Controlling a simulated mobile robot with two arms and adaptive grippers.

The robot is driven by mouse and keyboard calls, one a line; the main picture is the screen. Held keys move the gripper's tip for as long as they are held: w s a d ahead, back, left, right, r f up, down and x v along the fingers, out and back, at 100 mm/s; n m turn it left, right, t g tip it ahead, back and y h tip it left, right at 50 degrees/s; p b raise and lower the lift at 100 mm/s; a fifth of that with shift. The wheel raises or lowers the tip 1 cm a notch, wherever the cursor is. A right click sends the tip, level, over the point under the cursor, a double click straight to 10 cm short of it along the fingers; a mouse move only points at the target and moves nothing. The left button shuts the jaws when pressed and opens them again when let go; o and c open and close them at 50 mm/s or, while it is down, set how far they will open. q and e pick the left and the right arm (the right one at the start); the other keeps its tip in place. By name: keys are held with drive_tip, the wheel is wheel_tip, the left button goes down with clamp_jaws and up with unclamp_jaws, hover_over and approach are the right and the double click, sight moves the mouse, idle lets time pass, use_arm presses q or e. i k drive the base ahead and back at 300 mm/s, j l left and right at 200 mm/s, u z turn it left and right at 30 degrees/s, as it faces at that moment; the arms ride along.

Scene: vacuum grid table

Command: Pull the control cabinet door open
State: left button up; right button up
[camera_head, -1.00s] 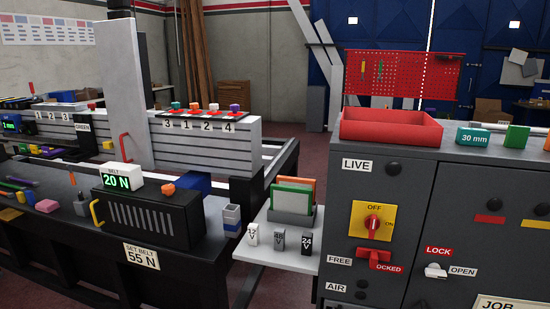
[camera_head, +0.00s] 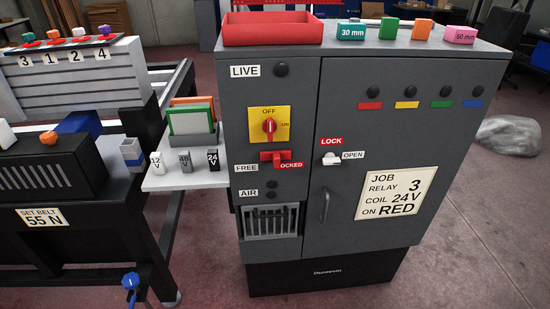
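The grey control cabinet (camera_head: 285,180) stands in the middle of the head view. Its door (camera_head: 350,225) is the wide right panel and looks shut flush with the frame. A dark vertical handle (camera_head: 325,205) sits at the door's lower left. Above it is a white latch (camera_head: 331,159) between a red LOCK label and a white OPEN label. A red rotary switch (camera_head: 269,126) on a yellow plate and a red FREE/LOCKED slider (camera_head: 270,156) are on the left panel. Neither gripper is in view.
A red tray (camera_head: 270,32) and several coloured blocks stand on the cabinet top. A small white shelf (camera_head: 184,180) with voltage-labelled pieces juts out at left, beside the black machine table. Floor right of the cabinet is clear up to a clear plastic-like bundle (camera_head: 508,135).

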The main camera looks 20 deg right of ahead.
sight(401, 129)
drive_tip(key=z, duration=1.55)
